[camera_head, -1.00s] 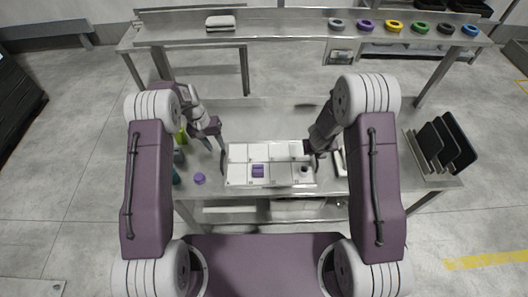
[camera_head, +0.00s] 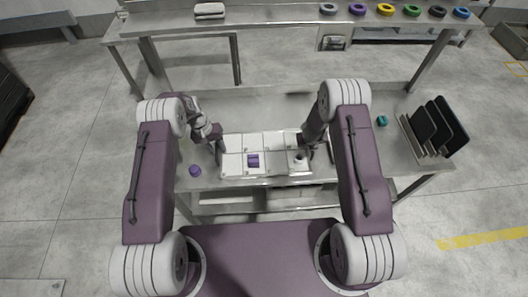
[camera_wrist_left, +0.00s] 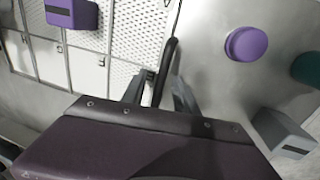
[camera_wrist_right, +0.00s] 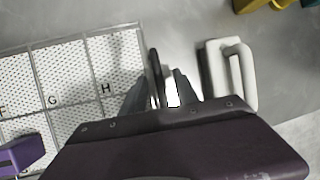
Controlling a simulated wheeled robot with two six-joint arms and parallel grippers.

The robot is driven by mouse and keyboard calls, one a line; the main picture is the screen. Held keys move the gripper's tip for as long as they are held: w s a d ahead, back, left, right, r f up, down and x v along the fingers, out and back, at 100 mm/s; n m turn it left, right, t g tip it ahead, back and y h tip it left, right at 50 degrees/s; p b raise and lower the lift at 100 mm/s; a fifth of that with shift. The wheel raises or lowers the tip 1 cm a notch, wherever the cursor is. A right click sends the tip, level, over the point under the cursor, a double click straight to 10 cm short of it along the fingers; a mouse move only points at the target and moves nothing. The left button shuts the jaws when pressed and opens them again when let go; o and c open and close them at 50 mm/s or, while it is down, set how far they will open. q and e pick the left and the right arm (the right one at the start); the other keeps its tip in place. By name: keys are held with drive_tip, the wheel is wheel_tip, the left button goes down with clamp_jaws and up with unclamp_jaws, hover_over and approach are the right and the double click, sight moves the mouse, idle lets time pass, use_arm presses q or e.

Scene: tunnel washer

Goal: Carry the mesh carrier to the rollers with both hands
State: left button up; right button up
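The mesh carrier (camera_head: 232,141) is a pale, flat tray of perforated, lettered compartments, lying on the steel table in front of me. A purple block (camera_head: 253,160) sits in it. My left gripper (camera_wrist_left: 160,95) is at the carrier's left end. Its fingers stand apart on either side of a dark upright handle (camera_wrist_left: 167,60). My right gripper (camera_wrist_right: 160,95) is at the right end, its fingers apart with a dark handle (camera_wrist_right: 155,66) between them. In the head view the arms partly hide both grippers.
A purple round piece (camera_head: 195,170) lies left of the carrier. A white handled piece (camera_wrist_right: 216,75) lies just beyond my right gripper. A teal piece (camera_head: 382,121) and a rack of dark plates (camera_head: 437,127) stand right. Behind is a raised bench (camera_head: 270,20) with several coloured rings.

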use_arm(q)
drive_tip(key=shift+s, duration=0.1)
use_arm(e)
drive_tip(key=shift+s, duration=0.1)
use_arm(q)
drive_tip(key=shift+c, duration=0.7)
use_arm(e)
drive_tip(key=shift+c, duration=0.6)
use_arm(q)
clamp_jaws()
use_arm(e)
clamp_jaws()
use_arm(q)
drive_tip(key=shift+r, duration=0.15)
use_arm(e)
drive_tip(key=shift+r, duration=0.1)
